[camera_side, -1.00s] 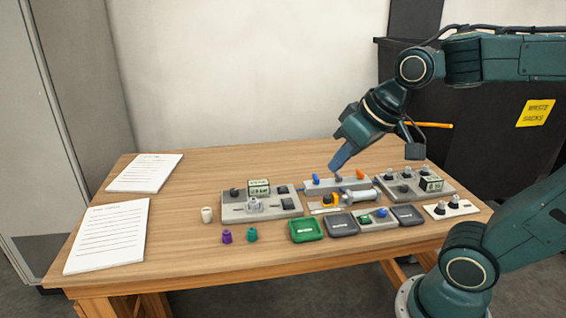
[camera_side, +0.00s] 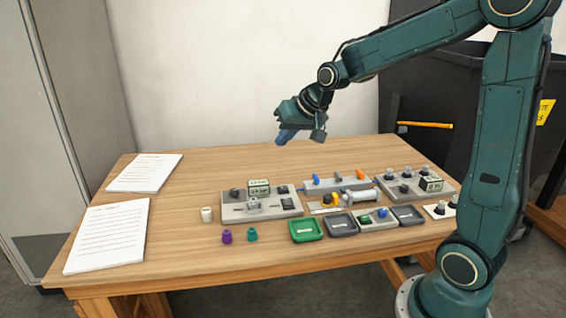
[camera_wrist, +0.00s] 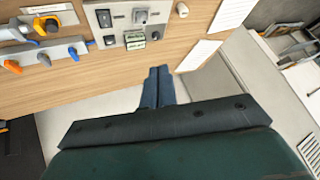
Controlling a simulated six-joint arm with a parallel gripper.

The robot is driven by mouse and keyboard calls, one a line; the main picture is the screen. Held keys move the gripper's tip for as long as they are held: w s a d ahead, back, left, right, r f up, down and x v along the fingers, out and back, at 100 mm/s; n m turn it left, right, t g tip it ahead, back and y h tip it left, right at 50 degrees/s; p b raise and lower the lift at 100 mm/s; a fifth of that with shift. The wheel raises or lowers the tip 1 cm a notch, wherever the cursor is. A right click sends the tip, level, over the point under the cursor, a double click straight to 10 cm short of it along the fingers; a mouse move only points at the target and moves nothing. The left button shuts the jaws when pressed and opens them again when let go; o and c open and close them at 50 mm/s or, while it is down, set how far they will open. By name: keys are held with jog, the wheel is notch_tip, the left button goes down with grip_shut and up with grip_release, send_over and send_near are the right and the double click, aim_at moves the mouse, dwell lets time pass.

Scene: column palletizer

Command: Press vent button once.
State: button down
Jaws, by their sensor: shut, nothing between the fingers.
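A small grey box (camera_side: 362,224) near the front of the table carries a green button (camera_side: 365,218) and a blue button (camera_side: 382,213). Their labels are too small to read, so I cannot tell which one is the vent button. My gripper (camera_side: 281,138) is shut and empty, high above the back of the table, up and left of the button box. In the wrist view the closed blue fingers (camera_wrist: 158,72) point toward the table's back edge. I cannot make out the button box in the wrist view.
A grey control panel (camera_side: 236,212) with a display and knob stands left; it also shows in the wrist view (camera_wrist: 125,20). A valve block (camera_side: 345,184), another knob panel (camera_side: 420,197) and trays (camera_side: 306,230) crowd the right. Caps (camera_side: 227,236) and papers (camera_side: 108,235) lie left.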

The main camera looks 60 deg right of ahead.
jog(key=w+d+f+m, duration=0.2)
jog(key=w+d+f, duration=0.4)
jog(key=w+d, duration=0.15)
jog(key=m+t, duration=0.2)
jog(key=m, duration=0.1)
send_over(285, 189)
notch_tip(285, 189, down, 9)
jog(key=shift+f+h, duration=0.15)
jog(key=shift+h, duration=0.25)
jog(key=shift+f, duration=0.15)
jog(key=shift+f, duration=4.25)
jog(key=shift+f, duration=0.2)
jog(key=shift+f, duration=0.25)
jog(key=shift+s+f, duration=0.1)
jog(key=shift+f, duration=0.45)
jog(key=shift+r, duration=1)
